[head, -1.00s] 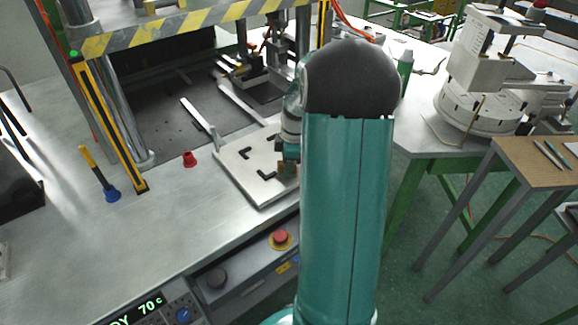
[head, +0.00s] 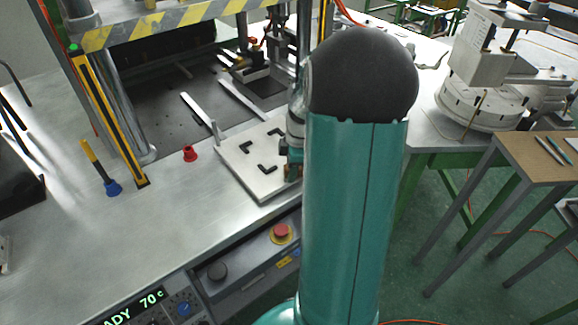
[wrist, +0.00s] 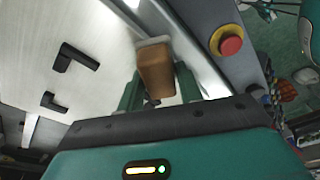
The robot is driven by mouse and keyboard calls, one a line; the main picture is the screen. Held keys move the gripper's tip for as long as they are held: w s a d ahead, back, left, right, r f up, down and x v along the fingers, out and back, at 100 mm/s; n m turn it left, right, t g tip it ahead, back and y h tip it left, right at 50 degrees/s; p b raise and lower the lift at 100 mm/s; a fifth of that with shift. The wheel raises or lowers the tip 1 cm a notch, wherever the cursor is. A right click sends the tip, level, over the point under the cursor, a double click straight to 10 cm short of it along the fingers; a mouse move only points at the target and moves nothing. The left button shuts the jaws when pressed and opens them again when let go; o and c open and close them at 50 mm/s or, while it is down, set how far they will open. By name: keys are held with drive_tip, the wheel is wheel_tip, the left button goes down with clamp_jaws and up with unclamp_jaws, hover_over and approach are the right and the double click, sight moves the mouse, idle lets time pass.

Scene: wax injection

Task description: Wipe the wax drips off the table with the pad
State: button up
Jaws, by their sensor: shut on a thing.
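The pad (wrist: 156,70) is a brown block with a pale layer at its far end. My gripper (wrist: 160,88) is shut on it, with a green finger on each side. The table (head: 150,235) is bright metal. I cannot make out any wax drips on it in either view.
Black L-shaped brackets (head: 268,168) stand on the plate. A red emergency button (wrist: 230,45) is near the pad, on the front panel.

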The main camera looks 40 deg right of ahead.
drive_tip(key=shift+d+r, duration=0.1)
drive_tip(key=shift+r, duration=2.9)
drive_tip(key=shift+r, duration=1.5)
